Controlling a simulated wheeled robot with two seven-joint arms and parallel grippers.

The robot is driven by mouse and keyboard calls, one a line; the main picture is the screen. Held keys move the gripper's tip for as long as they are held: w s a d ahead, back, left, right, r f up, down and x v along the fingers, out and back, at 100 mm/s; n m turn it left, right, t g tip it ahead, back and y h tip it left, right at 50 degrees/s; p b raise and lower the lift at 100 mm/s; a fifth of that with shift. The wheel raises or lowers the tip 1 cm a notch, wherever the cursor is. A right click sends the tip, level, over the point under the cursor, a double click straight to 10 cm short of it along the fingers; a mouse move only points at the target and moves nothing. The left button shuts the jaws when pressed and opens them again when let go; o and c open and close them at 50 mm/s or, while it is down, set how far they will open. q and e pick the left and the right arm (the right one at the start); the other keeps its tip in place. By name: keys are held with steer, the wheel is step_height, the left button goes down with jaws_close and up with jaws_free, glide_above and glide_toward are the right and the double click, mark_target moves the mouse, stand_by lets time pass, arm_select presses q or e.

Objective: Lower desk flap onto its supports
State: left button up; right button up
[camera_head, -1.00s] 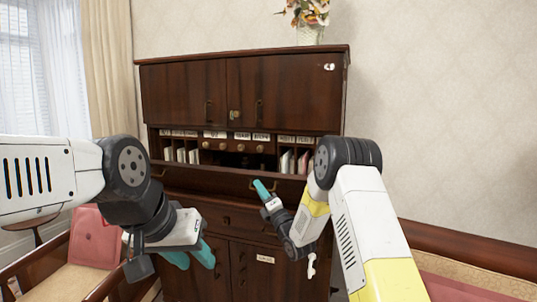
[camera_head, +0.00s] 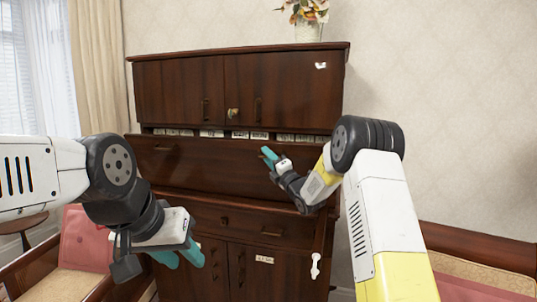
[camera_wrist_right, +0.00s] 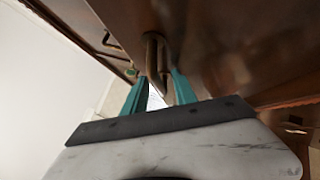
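The desk flap (camera_head: 205,165) is a dark wooden panel across the middle of the tall cabinet (camera_head: 290,95). It is raised and covers most of the pigeonholes, with only their labelled top strip showing. My right gripper (camera_head: 266,154) is at the flap's right-hand handle. In the right wrist view, the brass handle (camera_wrist_right: 155,50) lies between the teal fingertips of this gripper (camera_wrist_right: 159,76), which appear closed on it. My left gripper (camera_head: 190,263) is open and empty in front of the lower cabinet doors, apart from the flap. The flap supports cannot be made out.
A drawer (camera_head: 240,222) and lower doors (camera_head: 215,275) sit below the flap. A wooden seat with a pink cushion (camera_head: 85,240) stands at left, another padded bench (camera_head: 490,270) at right. A flower vase (camera_head: 307,30) stands on top of the cabinet.

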steer(key=shift+w+d+r+m+h, duration=0.25)
steer(key=shift+w+r+m, duration=0.1)
steer(key=shift+w, duration=0.25)
steer(key=shift+w+d+r+m+h, duration=0.15)
steer(key=shift+w+d+r+m, duration=0.15)
steer(key=shift+w, duration=0.25)
steer(key=v, duration=0.9)
steer(key=shift+r, duration=0.1)
